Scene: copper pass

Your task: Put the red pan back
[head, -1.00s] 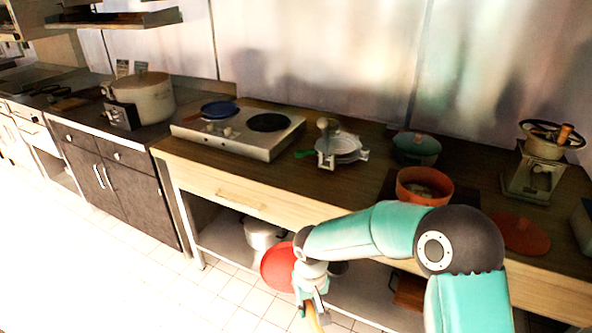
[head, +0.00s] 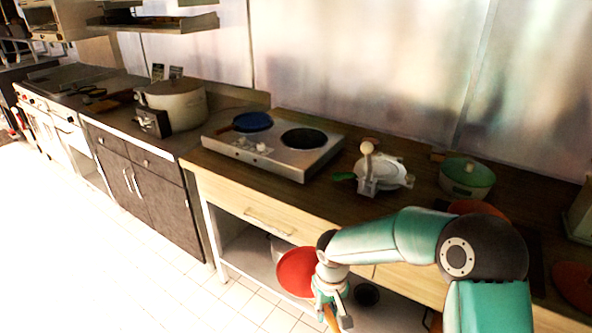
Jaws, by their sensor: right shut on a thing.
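The red pan (head: 297,273) hangs in front of the lower shelf of the wooden counter, with its round face toward me. My right gripper (head: 330,309) is shut on the pan's yellow-brown handle (head: 331,318), low in the picture, in front of the counter. The gripper and wrist hide part of the pan's right edge. My right arm comes in from the lower right and covers part of the counter front. My left gripper is not in view.
A two-plate hob (head: 270,160) stands on the counter, with a blue pan (head: 252,122) on its left plate. A white press (head: 384,173) and a green pot (head: 466,178) stand to the right. A large pot (head: 176,104) stands further left. The floor at left is clear.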

